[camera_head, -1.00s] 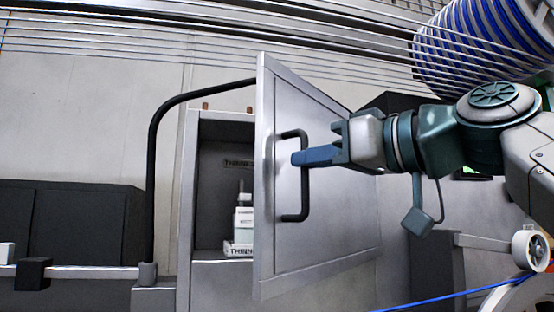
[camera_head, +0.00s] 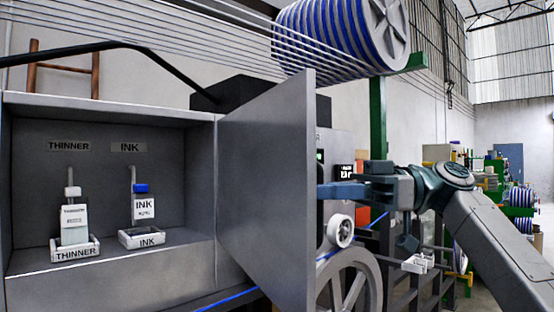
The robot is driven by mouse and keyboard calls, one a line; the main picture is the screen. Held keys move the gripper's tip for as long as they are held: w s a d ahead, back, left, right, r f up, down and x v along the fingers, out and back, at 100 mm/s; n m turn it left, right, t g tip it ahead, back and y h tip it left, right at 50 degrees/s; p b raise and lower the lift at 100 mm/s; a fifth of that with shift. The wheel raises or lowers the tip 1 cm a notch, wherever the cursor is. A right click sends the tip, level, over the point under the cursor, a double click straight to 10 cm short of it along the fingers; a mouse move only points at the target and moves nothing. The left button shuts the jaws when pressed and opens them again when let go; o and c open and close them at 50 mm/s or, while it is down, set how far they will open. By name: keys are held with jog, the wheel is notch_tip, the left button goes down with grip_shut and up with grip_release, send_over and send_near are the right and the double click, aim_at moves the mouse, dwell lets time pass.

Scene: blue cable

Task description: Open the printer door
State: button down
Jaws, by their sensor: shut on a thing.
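The printer door (camera_head: 265,190) is a grey metal panel hinged at the right side of the grey printer cabinet (camera_head: 110,108). It stands swung wide open, its free edge toward me. My gripper (camera_head: 328,192) is at the far right side of the door, at its outer face, with blue fingers shut on the door handle. The handle itself is hidden behind the door's edge in this view. My arm reaches in from the lower right.
Inside the cabinet stand a thinner bottle (camera_head: 74,217) and an ink bottle (camera_head: 142,204) in labelled trays. A wheel (camera_head: 350,285) and machine parts are right of the door, below my arm. A blue and white cable spool (camera_head: 335,35) hangs above.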

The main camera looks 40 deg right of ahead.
jog(key=d+p, duration=0.5)
jog(key=d, duration=0.3)
jog(key=shift+s+d, duration=0.3)
jog(key=shift+s, duration=0.05)
jog(key=c, duration=1.6)
grip_release()
jog(key=shift+w, duration=0.1)
jog(key=shift+c, duration=0.2)
jog(key=shift+o, duration=0.8)
jog(key=shift+w+f, duration=0.15)
jog(key=shift+w, duration=0.4)
jog(key=shift+s, duration=0.3)
jog(key=shift+s+d, duration=0.1)
